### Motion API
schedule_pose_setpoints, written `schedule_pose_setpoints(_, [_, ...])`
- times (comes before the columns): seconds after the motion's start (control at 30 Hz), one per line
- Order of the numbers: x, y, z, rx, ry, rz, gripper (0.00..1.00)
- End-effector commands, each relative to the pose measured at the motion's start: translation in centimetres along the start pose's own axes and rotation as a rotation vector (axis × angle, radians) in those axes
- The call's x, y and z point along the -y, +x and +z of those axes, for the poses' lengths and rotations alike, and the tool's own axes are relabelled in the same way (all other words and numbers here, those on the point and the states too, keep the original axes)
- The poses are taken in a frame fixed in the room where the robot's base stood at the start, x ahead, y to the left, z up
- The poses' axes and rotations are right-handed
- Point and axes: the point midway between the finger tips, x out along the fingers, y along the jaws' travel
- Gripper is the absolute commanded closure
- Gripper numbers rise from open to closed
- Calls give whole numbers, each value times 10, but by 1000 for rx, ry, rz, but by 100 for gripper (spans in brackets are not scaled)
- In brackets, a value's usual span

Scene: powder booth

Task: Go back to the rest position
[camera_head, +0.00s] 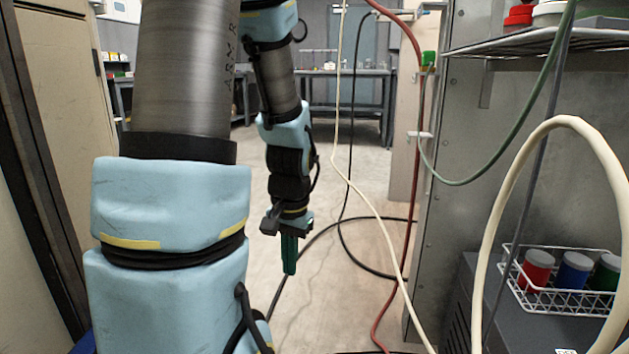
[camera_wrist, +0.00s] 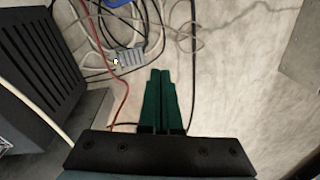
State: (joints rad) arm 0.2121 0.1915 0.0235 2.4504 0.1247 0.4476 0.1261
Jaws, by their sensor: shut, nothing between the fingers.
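My gripper (camera_head: 289,268) hangs pointing down in the middle of the head view, above the bare floor. Its green fingers are shut together with nothing between them. In the wrist view the shut fingers (camera_wrist: 160,75) point toward the floor and cables below. My arm fills the left and centre of the head view and hides part of the room behind it.
A white hose (camera_head: 508,185), a red hose (camera_head: 417,150) and dark cables hang or lie to the right of my gripper. A wire basket (camera_head: 540,297) with red, blue and green jars sits on a grey cabinet. Benches (camera_head: 345,78) stand far back. Open floor (camera_head: 365,170) lies between.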

Motion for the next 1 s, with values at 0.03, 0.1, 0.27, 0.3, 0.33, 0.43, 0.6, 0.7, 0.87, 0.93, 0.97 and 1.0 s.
schedule_pose_setpoints(0.03, [3, -12, 7, -22, -70, 8, 100])
schedule_pose_setpoints(0.1, [4, -23, 16, -47, -163, 20, 100])
schedule_pose_setpoints(0.27, [7, -47, 35, -95, -353, 45, 100])
schedule_pose_setpoints(0.3, [7, -58, 32, -90, -341, 45, 100])
schedule_pose_setpoints(0.33, [7, -64, 32, -89, -338, 45, 100])
schedule_pose_setpoints(0.43, [8, -82, 31, -88, -336, 44, 100])
schedule_pose_setpoints(0.6, [11, -120, 29, -88, -333, 44, 100])
schedule_pose_setpoints(0.7, [13, -148, 28, -88, -332, 44, 100])
schedule_pose_setpoints(0.87, [17, -200, 26, -88, -331, 43, 100])
schedule_pose_setpoints(0.93, [18, -222, 25, -88, -331, 43, 100])
schedule_pose_setpoints(0.97, [19, -231, 25, -88, -331, 43, 100])
schedule_pose_setpoints(1.0, [20, -243, 24, -87, -331, 43, 100])
